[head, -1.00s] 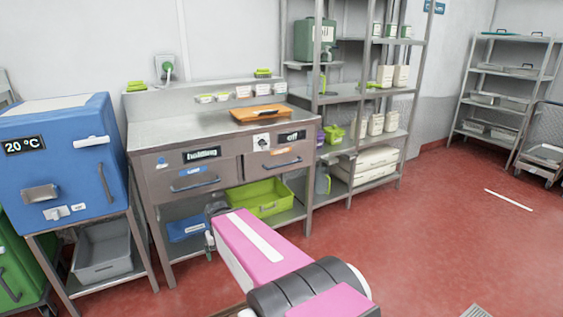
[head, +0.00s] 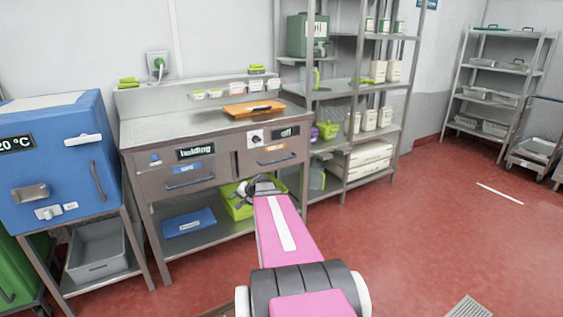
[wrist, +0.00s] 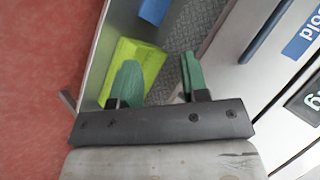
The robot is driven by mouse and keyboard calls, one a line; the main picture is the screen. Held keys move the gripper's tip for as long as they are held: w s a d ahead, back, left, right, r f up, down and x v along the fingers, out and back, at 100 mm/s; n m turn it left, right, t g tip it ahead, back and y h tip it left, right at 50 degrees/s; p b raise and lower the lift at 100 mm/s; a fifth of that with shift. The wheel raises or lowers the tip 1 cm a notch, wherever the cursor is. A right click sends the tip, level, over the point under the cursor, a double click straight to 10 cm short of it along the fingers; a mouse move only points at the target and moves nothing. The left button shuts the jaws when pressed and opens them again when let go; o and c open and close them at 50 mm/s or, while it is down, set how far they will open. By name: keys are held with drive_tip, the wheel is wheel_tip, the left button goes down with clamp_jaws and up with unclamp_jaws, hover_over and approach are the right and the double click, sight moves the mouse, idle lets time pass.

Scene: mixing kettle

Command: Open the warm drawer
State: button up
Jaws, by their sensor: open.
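The warm drawer (head: 264,160) is the right drawer of the steel counter, with an orange label and a bar handle; it looks shut. The left drawer (head: 170,181) has a blue label and also looks shut; its blue label (wrist: 304,37) and handle (wrist: 266,31) show in the wrist view. My gripper (head: 262,184) is below the warm drawer's front in the head view, partly covering the green bin. In the wrist view my gripper (wrist: 160,76) is open, its two green fingers apart with nothing between them.
Below the drawers, a lower shelf holds a yellow-green bin (head: 237,208) and a blue case (head: 189,222). An orange board (head: 254,110) lies on the counter. A blue cabinet (head: 60,160) stands left, a shelf rack (head: 352,85) right.

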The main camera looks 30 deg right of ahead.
drive_tip(key=w+d+r+m+t+h, duration=0.1)
drive_tip(key=w+d+r+m+t, duration=0.15)
drive_tip(key=d, duration=0.55)
drive_tip(key=w+d+r+m+t+h, duration=0.1)
drive_tip(key=w+d+m+t, duration=0.15)
drive_tip(key=d, duration=0.55)
drive_tip(key=m+t+h, duration=0.3)
drive_tip(key=m, duration=0.2)
approach(282, 160)
drive_tip(key=w, duration=0.3)
drive_tip(key=w+f, duration=0.1)
drive_tip(key=w, duration=0.6)
drive_tip(key=shift+w+f, duration=0.25)
drive_tip(key=shift+f, duration=0.15)
clamp_jaws()
